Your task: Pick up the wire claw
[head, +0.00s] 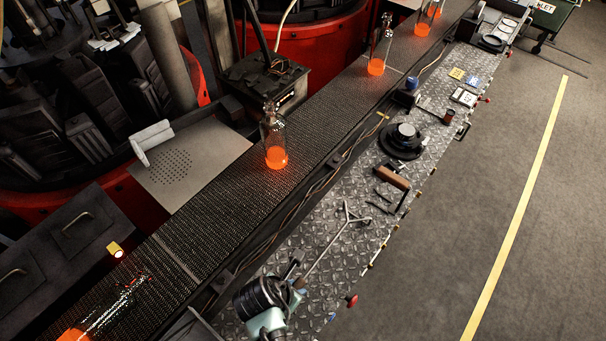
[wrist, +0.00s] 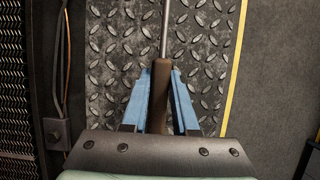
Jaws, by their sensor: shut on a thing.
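The wire claw (head: 323,243) is a long thin metal rod with a forked end, over the diamond-plate ledge (head: 305,232) in the head view. Its brown handle (wrist: 159,98) and the start of the rod show in the wrist view. My gripper (head: 298,282), at the near end of the claw, has its blue fingers (wrist: 160,82) shut on the handle from both sides. The rod points away from my gripper, up the wrist view. The forked end is outside the wrist view. I cannot tell whether the claw touches the plate.
A conveyor (head: 225,205) runs beside the ledge, carrying glowing glass bottles (head: 275,140). Beyond the claw on the ledge are a brown-handled tool (head: 393,178), a black round device (head: 404,138) and small items. Grey floor with a yellow line (head: 522,195) is clear at right.

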